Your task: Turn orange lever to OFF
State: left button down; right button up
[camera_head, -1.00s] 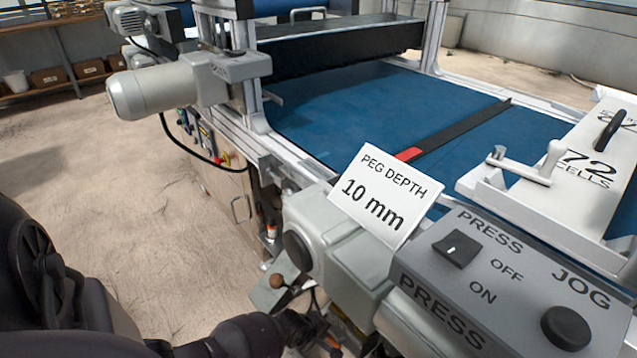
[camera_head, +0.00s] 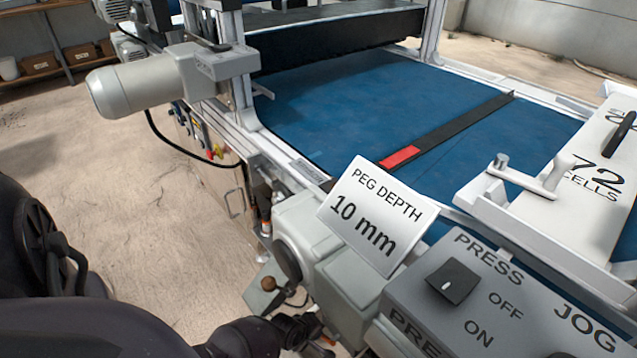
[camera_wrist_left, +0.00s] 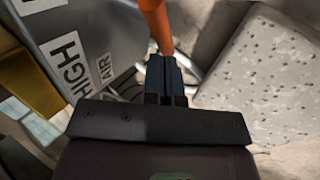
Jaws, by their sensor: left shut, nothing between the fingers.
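The orange lever (camera_wrist_left: 155,22) comes down from the top in the left wrist view. Its lower end meets the dark fingertips of my left gripper (camera_wrist_left: 165,68); I cannot tell whether they touch. The fingers are shut together with nothing between them. A grey panel with HIGH and AIR labels (camera_wrist_left: 66,65) stands to the left of the lever. In the head view, my left arm comes in from the lower left, and its gripper end is by the machine's near side at the bottom, partly hidden. I see no OFF mark by the lever. My right gripper is not in view.
A grey box with a black PRESS switch (camera_head: 453,281) stands at the lower right, beside a PEG DEPTH sign (camera_head: 376,214). A blue belt (camera_head: 335,110) lies behind them. A pale speckled block (camera_wrist_left: 262,72) is right of my fingers. Open floor (camera_head: 110,170) lies at left.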

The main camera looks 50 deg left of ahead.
pick_arm(q)
jog(key=f, duration=0.1)
jog(key=d+f+b, duration=0.1)
jog(key=f, duration=0.1)
jog(key=shift+f, duration=0.2)
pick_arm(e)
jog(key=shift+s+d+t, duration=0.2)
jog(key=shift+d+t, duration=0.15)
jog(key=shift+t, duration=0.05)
pick_arm(q)
jog(key=shift+r, duration=0.1)
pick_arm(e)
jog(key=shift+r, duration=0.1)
pick_arm(q)
jog(key=shift+r+p, duration=0.45)
jog(key=shift+r, duration=0.3)
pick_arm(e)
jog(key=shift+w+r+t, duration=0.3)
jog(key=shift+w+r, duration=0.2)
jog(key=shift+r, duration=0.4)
pick_arm(q)
jog(key=shift+s, duration=0.1)
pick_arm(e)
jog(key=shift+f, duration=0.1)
